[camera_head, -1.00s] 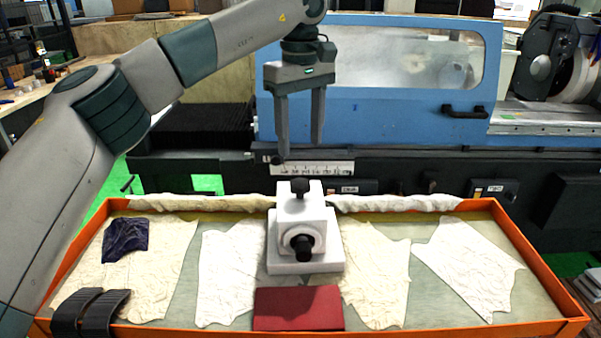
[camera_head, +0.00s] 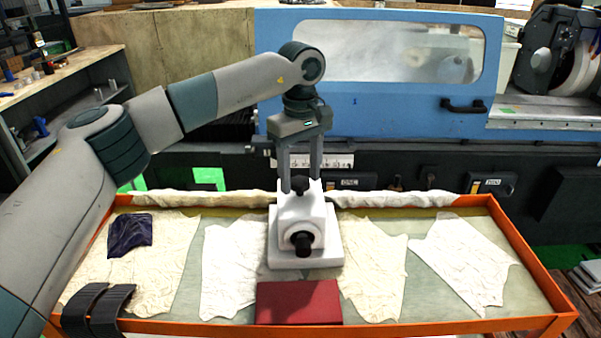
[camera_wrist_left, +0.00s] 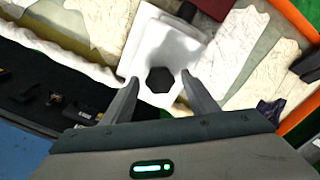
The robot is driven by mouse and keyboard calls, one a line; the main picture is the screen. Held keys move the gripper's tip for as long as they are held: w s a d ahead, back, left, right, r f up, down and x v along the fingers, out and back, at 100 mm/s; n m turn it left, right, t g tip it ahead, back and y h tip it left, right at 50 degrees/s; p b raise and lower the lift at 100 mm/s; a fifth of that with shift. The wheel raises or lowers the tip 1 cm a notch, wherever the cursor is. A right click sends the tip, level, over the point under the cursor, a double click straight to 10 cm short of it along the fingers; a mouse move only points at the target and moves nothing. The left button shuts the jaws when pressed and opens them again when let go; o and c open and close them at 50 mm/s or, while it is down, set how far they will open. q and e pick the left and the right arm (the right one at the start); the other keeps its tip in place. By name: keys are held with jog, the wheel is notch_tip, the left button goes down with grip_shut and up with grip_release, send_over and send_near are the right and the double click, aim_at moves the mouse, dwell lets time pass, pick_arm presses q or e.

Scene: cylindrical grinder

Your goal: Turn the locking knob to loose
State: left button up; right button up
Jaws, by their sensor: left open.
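A white block-shaped fixture (camera_head: 299,218) stands in the orange tray. A black knob (camera_head: 299,185) sits on its top, and a second black knob (camera_head: 302,243) sticks out of its front. My left gripper (camera_head: 300,179) points down over the fixture, open, with its two fingers on either side of the top knob. In the left wrist view the top knob (camera_wrist_left: 160,80) shows as a dark hexagon between the fingertips, with gaps at both sides. I cannot tell whether the fingertips are fully level with the knob. The front knob (camera_wrist_left: 187,11) is at that view's top. My right gripper is not in view.
The orange tray (camera_head: 440,325) also holds pale cloths (camera_head: 462,262), a dark purple cloth (camera_head: 130,234), a red block (camera_head: 298,302) and black curved pieces (camera_head: 98,310). The blue grinder (camera_head: 390,110) stands behind. Space above the tray's right side is clear.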

pick_arm(q)
jog(key=c, duration=1.1)
jog(key=shift+o, duration=0.2)
